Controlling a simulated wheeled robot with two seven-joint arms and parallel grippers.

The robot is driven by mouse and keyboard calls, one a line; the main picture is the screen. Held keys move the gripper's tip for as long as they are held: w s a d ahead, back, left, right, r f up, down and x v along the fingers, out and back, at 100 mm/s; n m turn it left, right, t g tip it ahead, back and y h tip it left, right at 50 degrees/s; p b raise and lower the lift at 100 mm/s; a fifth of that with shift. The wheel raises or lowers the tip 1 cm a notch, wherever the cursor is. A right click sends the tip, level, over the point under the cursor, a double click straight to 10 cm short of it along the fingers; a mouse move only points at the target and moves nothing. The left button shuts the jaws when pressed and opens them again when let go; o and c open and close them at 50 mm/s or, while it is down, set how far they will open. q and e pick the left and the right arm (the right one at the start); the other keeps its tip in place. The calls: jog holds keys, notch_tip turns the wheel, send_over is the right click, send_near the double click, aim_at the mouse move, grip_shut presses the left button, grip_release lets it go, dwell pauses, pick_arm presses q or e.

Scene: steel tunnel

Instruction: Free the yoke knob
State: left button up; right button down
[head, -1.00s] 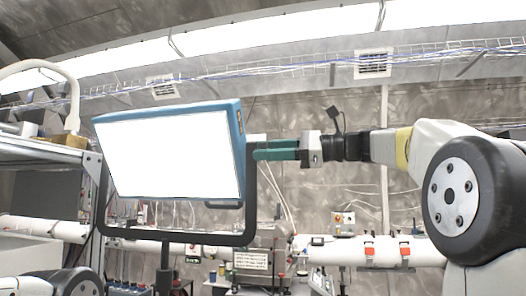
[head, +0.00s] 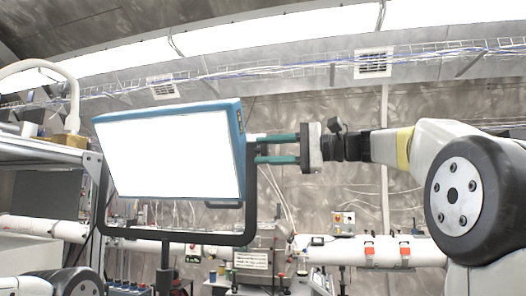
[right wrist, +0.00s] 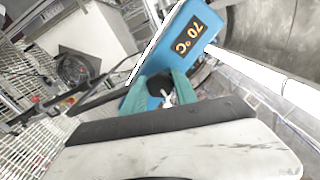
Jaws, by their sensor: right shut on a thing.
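The lamp panel (head: 170,152) has a blue housing and a bright white face, and it hangs tilted in a dark U-shaped yoke (head: 180,238). My right gripper (head: 262,148) reaches in from the right, its two green fingers at the yoke's right arm. In the right wrist view the fingers are shut on the dark yoke knob (right wrist: 158,84), with a small pale metal part beside it. The knob is mostly hidden behind the fingers and yoke arm in the head view. The panel's side carries a "70°C" label (right wrist: 188,37). My left gripper is not in view.
A metal shelf (head: 40,150) with items on it stands at the left. A white pipe (head: 370,250) with orange-red fittings runs behind. A cluttered bench with a small sign (head: 250,260) lies below the lamp. The space above my right arm is clear.

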jog(key=shift+n, duration=0.3)
jog(key=c, duration=1)
grip_release()
jog(key=shift+o, duration=0.2)
jog(key=shift+d, duration=0.15)
jog(key=v, duration=0.7)
jog(key=shift+d, duration=0.3)
jog(key=shift+s, duration=0.1)
